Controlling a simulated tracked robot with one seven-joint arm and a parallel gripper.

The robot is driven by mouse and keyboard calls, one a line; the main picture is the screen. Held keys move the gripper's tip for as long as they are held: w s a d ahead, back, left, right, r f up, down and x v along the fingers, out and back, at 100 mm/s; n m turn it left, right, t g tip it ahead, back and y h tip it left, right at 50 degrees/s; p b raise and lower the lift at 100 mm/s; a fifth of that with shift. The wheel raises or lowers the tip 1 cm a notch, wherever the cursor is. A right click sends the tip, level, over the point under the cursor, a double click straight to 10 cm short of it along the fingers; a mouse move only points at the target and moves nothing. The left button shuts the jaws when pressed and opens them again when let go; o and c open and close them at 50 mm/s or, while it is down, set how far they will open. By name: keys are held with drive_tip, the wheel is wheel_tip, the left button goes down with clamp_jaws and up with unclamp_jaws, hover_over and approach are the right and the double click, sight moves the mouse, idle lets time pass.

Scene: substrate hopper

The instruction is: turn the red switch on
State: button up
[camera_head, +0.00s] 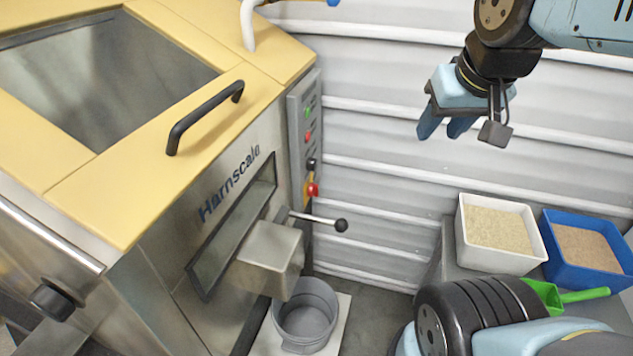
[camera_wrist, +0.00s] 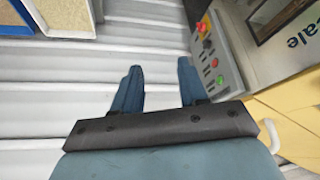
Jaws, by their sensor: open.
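The red switch (camera_head: 313,189) is a red knob on a yellow plate, low on the grey control panel (camera_head: 294,120) at the hopper's right edge. It also shows in the wrist view (camera_wrist: 202,27), beyond the right finger's tip and to its right. Its exact turn position is too small to tell. My gripper (camera_head: 445,127) is open and empty, up in the air in front of the white ribbed wall, well to the right of the panel. In the wrist view its two blue fingers (camera_wrist: 160,66) are apart, with only the wall between them.
Above the switch are a black knob (camera_head: 310,165), a red button (camera_head: 307,137) and a green one (camera_head: 307,112). A lever with a black ball (camera_head: 341,225) sticks out below. White (camera_head: 461,230) and blue (camera_head: 552,262) tubs stand lower right. Open air separates gripper and panel.

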drive_tip(key=o, duration=0.3)
drive_tip(key=shift+w+f, duration=0.1)
drive_tip(key=shift+w, duration=0.05)
drive_tip(key=shift+o, duration=1.4)
drive_tip(key=w+a+f+m+g+y, duration=0.1)
drive_tip(key=w+a+f+g+y, duration=0.3)
drive_tip(key=w+f, duration=0.4)
drive_tip(key=shift+w+a+f+m+g+y, duration=0.35)
drive_tip(key=shift+a+f+g, duration=0.25)
drive_tip(key=shift+g, duration=0.5)
drive_tip(key=w+a+f+m+g+y, duration=0.2)
drive_tip(key=w+f+m+y, duration=0.1)
drive_tip(key=w+f+y, duration=0.45)
drive_tip(key=m+t+y, duration=0.4)
drive_tip(key=m+t, duration=0.5)
drive_tip(key=m, duration=0.1)
approach(314, 190)
drive_tip(key=x, duration=0.8)
drive_tip(key=shift+w+a+f, duration=0.3)
drive_tip(key=shift+f, duration=0.1)
drive_tip(key=shift+c, duration=0.2)
